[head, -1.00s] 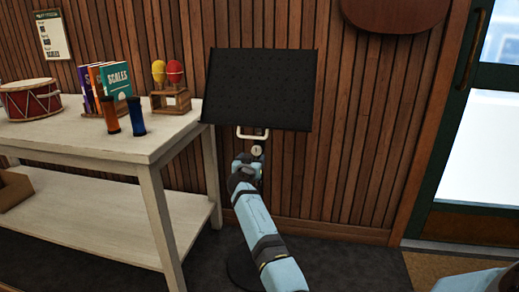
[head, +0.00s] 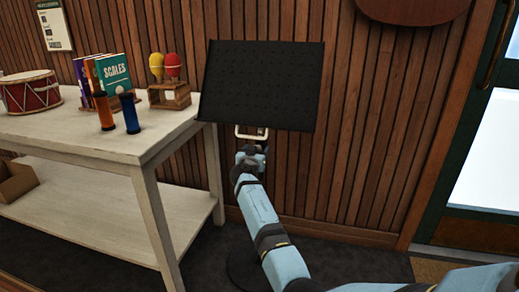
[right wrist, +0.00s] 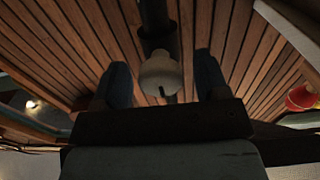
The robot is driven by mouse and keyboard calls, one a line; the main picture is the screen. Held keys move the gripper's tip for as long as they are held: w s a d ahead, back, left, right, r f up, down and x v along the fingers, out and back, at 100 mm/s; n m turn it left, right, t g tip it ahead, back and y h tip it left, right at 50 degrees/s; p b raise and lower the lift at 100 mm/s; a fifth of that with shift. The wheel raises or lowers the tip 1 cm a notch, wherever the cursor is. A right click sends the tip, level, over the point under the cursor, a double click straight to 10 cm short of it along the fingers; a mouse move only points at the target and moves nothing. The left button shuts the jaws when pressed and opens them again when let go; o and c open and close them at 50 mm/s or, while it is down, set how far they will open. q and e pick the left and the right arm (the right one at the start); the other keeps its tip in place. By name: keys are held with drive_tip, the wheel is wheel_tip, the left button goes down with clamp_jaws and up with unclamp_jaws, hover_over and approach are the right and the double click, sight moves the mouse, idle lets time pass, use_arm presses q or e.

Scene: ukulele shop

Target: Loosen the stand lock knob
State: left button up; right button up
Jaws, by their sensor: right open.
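The music stand's black desk (head: 262,85) stands in front of the wood wall, with a pale loop handle (head: 238,133) under its lower edge. My right gripper (head: 250,156) is just below that handle and hides the knob in the head view. In the right wrist view, the pale rounded lock knob (right wrist: 160,72), with a small dark mark on it, lies between the two fingers of my right gripper (right wrist: 163,85). The fingers are open, with a visible gap on each side of the knob. The dark stand pole (right wrist: 153,14) runs behind it. My left gripper is out of view.
A pale two-level table (head: 100,140) stands close to the left of the stand. It holds a red drum (head: 30,95), books (head: 114,72), an orange shaker (head: 103,111), a blue shaker (head: 130,113) and maracas in a wooden holder (head: 168,95). A glass door (head: 490,150) is at right.

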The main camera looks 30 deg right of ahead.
drive_tip(key=shift+w+d, duration=0.1)
idle(0.3)
drive_tip(key=c, duration=0.9)
